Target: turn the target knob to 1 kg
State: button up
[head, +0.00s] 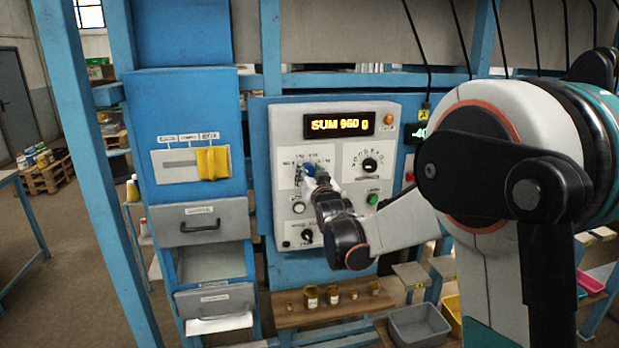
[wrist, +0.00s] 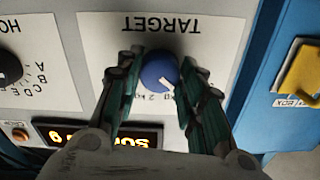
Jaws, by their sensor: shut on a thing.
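The target knob (wrist: 158,72) is round and blue with a white pointer line, on a white plate marked TARGET in the wrist view, which is upside down. My gripper (wrist: 158,80) has its two dark green fingers on either side of the knob and is shut on it. The pointer line is near the printed "2 k" mark, partly hidden by a finger. In the head view the knob (head: 309,169) shows as a blue spot behind my gripper (head: 314,180). Most of the dial's scale is hidden. The display (head: 339,124) reads "SUM 960 g".
A hopper knob (head: 370,164) sits right of the target dial, with a green button (head: 373,199) below it. A yellow handle (head: 212,163) is on the blue cabinet to the left. Several brown jars (head: 333,295) stand on a shelf below. A grey bin (head: 419,325) is at the lower right.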

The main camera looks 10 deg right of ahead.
jog(key=m+b, duration=0.1)
jog(key=m, duration=0.4)
jog(key=shift+m, duration=0.4)
dwell(0.3)
jog(key=o, duration=1.1)
jog(key=shift+c, duration=0.2)
jog(key=s, duration=1.2)
